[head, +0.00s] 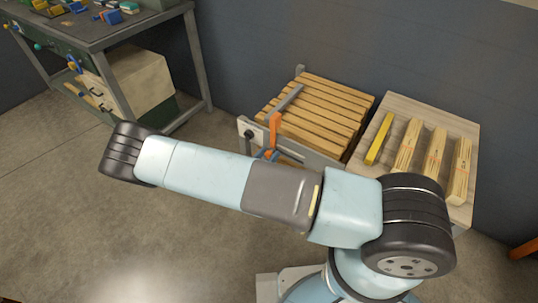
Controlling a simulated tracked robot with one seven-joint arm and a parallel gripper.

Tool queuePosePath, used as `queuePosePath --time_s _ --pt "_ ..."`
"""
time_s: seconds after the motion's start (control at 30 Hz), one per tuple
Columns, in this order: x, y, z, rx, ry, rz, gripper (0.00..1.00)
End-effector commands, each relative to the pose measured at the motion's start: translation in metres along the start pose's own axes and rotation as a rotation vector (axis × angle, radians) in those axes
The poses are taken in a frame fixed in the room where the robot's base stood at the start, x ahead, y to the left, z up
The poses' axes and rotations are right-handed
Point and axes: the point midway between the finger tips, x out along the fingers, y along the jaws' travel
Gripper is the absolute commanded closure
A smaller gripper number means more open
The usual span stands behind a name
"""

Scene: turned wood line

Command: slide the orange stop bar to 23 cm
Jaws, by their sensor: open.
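The orange stop bar (275,130) stands upright at the front left of a slatted wooden bench (318,104), by a grey rail (308,151). A small blue part (267,155) with some orange shows just below it, partly hidden by my arm. A pale plate with a dark round knob (249,134) is to its left. I cannot read any scale or the bar's position in centimetres. My arm stretches across the picture in front of the bench, and my gripper does not show.
A pale wooden table (408,107) on the right holds a yellow bar (380,138) and several bundles of wood strips (435,152). A dark workbench (95,35) with coloured items stands at the upper left, with a box (137,80) beneath. The floor on the left is clear.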

Motion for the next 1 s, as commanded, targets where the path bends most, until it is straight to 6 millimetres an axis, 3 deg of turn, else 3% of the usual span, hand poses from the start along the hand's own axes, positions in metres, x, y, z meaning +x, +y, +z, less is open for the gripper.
queuePosePath --time_s 0.37,1.0 --pt "0.0036 0.0 0.0 0.0 0.0 0.0 0.42" --pt "0.0038 0.0001 -0.0001 0.001 0.0 0.0 1.0"
